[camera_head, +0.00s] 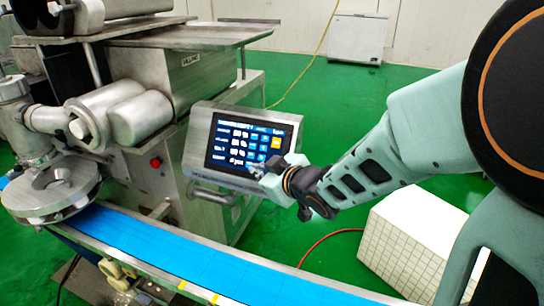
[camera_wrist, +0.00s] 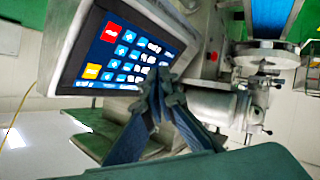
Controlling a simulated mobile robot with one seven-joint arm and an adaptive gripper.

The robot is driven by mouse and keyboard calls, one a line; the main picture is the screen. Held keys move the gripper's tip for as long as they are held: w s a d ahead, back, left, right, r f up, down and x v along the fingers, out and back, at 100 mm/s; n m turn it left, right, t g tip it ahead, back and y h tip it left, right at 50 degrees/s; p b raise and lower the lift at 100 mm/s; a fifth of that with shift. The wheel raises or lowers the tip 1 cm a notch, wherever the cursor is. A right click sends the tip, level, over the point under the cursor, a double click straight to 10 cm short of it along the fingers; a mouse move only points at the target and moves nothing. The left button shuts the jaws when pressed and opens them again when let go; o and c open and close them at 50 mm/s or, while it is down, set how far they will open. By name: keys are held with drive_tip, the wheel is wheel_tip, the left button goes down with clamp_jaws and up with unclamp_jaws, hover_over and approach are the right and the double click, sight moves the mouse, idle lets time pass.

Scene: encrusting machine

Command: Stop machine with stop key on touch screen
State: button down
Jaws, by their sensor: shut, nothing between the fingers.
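The touch screen (camera_head: 252,138) is a dark panel with blue, white and orange keys in a tilted metal housing (camera_head: 197,140). It also shows, turned round, in the wrist view (camera_wrist: 75,77). There a red key (camera_wrist: 112,32) and an orange key (camera_wrist: 92,71) stand out; their lettering is too small to read. In the head view the orange key (camera_head: 276,142) is clear, but my gripper hides the lower right corner and no red key shows. My gripper (camera_head: 257,172) is shut and empty in front of the screen's lower edge. Its fingertips (camera_wrist: 160,76) overlap the screen edge; contact cannot be told.
A metal handle bar (camera_head: 212,196) sits below the housing. A blue conveyor belt (camera_head: 185,250) runs along the front. The machine body has a red button (camera_head: 155,162). A white box (camera_head: 405,240) stands on the green floor at the right.

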drive_tip(key=w+d+f+b, duration=0.2)
drive_tip(key=w+f, duration=0.2)
drive_tip(key=w, duration=0.3)
drive_tip(key=shift+d+f, duration=0.25)
drive_tip(key=shift+d, duration=0.1)
drive_tip(key=shift+w+f, duration=0.1)
drive_tip(key=shift+w, duration=0.1)
idle(1.2)
drive_tip(key=shift+w+d+f, duration=0.1)
drive_tip(key=shift+w, duration=0.15)
drive_tip(key=shift+w+d+f, duration=0.1)
drive_tip(key=shift+w+f, duration=0.1)
drive_tip(key=shift+w, duration=0.05)
idle(0.6)
idle(0.4)
drive_tip(key=shift+s+a+r, duration=0.25)
drive_tip(key=shift+s+r, duration=0.15)
drive_tip(key=shift+s, duration=0.2)
drive_tip(key=shift+s+a+r+p, duration=0.25)
drive_tip(key=shift+s+r, duration=0.15)
drive_tip(key=shift+s, duration=0.25)
drive_tip(key=shift+s+a+r+p, duration=0.2)
drive_tip(key=shift+s+r, duration=0.25)
drive_tip(key=shift+s, duration=0.25)
drive_tip(key=shift+s+a+r+p, duration=0.15)
drive_tip(key=shift+s+a+r, duration=0.2)
drive_tip(key=shift+s, duration=0.3)
